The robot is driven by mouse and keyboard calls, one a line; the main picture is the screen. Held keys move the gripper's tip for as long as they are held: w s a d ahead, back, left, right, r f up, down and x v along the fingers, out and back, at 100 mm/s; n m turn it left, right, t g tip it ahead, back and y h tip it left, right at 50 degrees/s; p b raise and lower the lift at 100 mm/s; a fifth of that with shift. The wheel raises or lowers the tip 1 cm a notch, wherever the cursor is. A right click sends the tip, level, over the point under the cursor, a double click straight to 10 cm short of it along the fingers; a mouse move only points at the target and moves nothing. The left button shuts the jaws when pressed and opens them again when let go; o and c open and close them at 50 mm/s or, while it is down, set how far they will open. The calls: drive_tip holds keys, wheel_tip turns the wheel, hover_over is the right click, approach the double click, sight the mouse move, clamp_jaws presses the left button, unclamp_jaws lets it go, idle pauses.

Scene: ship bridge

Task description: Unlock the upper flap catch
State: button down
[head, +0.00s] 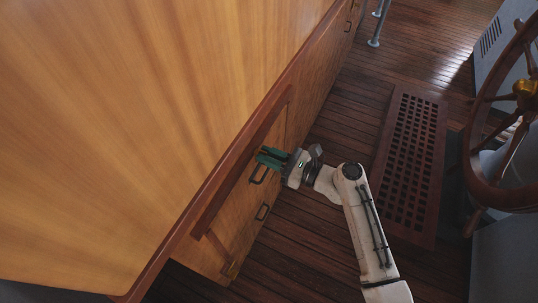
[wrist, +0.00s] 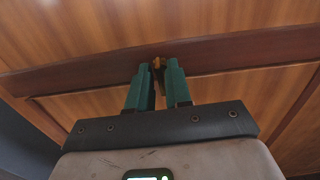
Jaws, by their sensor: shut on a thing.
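My gripper (head: 264,157) reaches the side of the wooden cabinet in the head view, at the dark rail above a black handle. In the wrist view, the green fingers of my gripper (wrist: 159,72) point at the dark wooden rail (wrist: 95,68). A small brass-coloured catch (wrist: 158,63) shows between the fingertips, and the gripper is shut on it. The fingers hide most of the catch, so its turn cannot be told. In the head view the catch is hidden by the fingers.
The cabinet's broad wooden top (head: 130,120) fills the left. A dark floor grating (head: 410,165) and a ship's wheel (head: 505,120) are at right. Bare plank floor (head: 310,240) lies between.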

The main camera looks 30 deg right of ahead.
drive_tip(key=shift+s+a+f+n+b, duration=0.15)
drive_tip(key=shift+n+b, duration=2.7)
drive_tip(key=shift+n, duration=1.6)
drive_tip(key=shift+w+f+n+b, duration=0.15)
drive_tip(key=shift+n+b, duration=2.65)
drive_tip(key=shift+n, duration=1.65)
drive_tip(key=shift+s, duration=0.1)
drive_tip(key=c, duration=1.3)
unclamp_jaws()
drive_tip(key=shift+r, duration=0.1)
drive_tip(key=v, duration=1.1)
drive_tip(key=shift+b, duration=0.45)
